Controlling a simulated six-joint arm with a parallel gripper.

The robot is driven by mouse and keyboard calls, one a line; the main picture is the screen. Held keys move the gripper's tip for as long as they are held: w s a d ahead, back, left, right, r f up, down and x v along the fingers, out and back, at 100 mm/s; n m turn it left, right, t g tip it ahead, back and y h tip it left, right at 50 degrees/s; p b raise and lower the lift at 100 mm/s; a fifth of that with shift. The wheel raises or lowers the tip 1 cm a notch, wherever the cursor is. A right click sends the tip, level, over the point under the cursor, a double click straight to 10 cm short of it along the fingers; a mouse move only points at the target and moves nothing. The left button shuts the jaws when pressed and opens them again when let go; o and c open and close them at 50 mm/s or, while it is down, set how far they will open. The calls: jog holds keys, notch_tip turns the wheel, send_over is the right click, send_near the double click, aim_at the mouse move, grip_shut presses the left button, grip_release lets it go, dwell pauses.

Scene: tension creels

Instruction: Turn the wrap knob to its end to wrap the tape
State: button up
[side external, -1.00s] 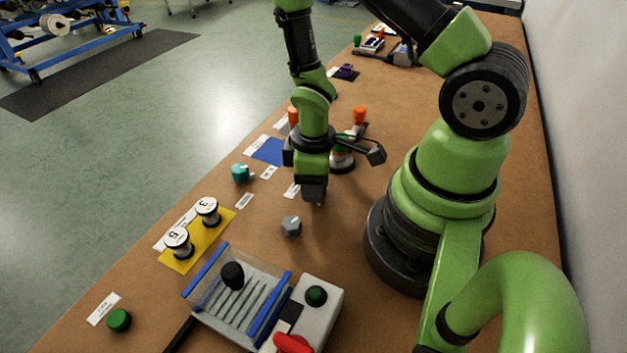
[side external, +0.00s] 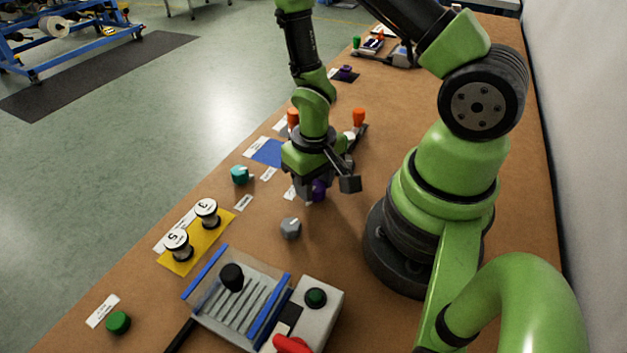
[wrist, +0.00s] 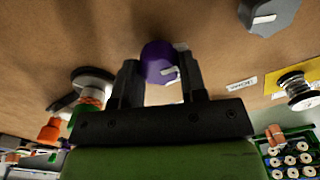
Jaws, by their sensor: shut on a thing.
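A purple knob (wrist: 158,62) with a white pointer mark sits between the two fingers of my gripper (wrist: 159,80) in the wrist view. The fingers are shut on its sides. In the side view a bit of the purple knob (side external: 319,190) shows at the lower right of my gripper (side external: 312,196), low over the table; the rest is hidden. The knob's label is too small to read, so I cannot confirm it is the wrap knob. No tape is clear to see.
A grey knob (side external: 290,228) stands just in front of my gripper. A teal knob (side external: 240,175) and a yellow plate (side external: 184,259) with two spools are to the left. A grey box (side external: 323,303) with a green button is nearer. Orange-topped posts (side external: 359,118) stand behind.

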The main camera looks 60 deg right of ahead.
aim_at(314, 184)
jog(key=shift+s+m, duration=0.1)
jog(key=shift+m, duration=0.2)
dwell(0.4)
jog(key=o, duration=0.9)
jog(key=shift+o, duration=0.2)
notch_tip(314, 184, up, 10)
